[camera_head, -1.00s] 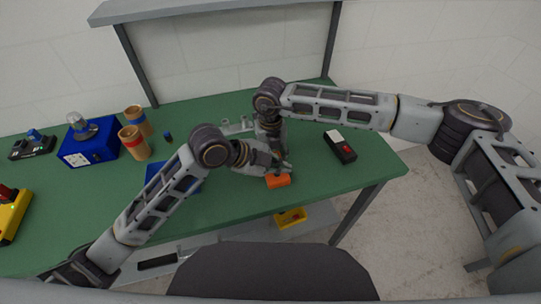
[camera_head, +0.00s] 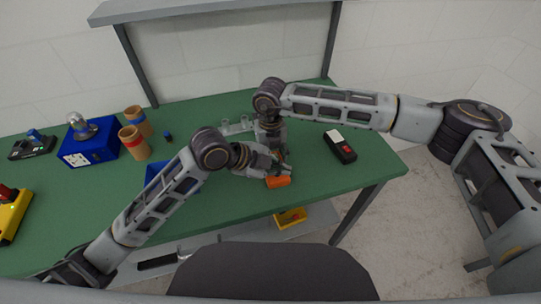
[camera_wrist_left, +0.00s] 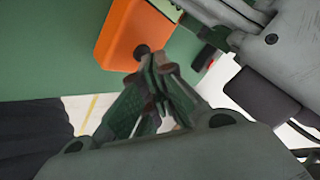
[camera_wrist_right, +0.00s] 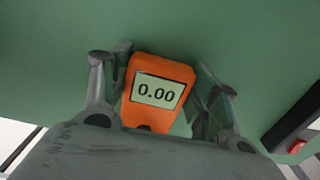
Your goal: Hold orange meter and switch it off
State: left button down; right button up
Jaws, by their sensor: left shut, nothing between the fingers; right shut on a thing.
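The orange meter (camera_head: 278,182) is at the front edge area of the green table. In the right wrist view it (camera_wrist_right: 160,73) shows a lit grey display reading 0.00. My right gripper (camera_wrist_right: 160,88) is shut on the meter, with one finger at each side. The left wrist view shows the orange face (camera_wrist_left: 116,32) and a dark round knob (camera_wrist_left: 142,51). My left gripper (camera_wrist_left: 155,65) is shut and empty, its fingertips right at the knob; I cannot tell whether they touch it. In the head view, the hands partly hide the meter.
A black device with a red part (camera_head: 340,148) lies to the right on the green table (camera_head: 230,200). A blue bin (camera_head: 157,172), brown cylinders (camera_head: 134,143), a blue box with a lamp (camera_head: 90,146) and a yellow box (camera_head: 12,215) are left. A yellow bin (camera_head: 300,219) is below the front edge.

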pick_arm(q)
jog(key=shift+f, duration=0.15)
dwell(0.5)
jog(key=shift+r, duration=0.6)
jog(key=shift+r, duration=0.1)
jog(key=shift+r, duration=2.9)
pick_arm(e)
jog(key=o, duration=1.2)
jog(key=shift+r, duration=0.15)
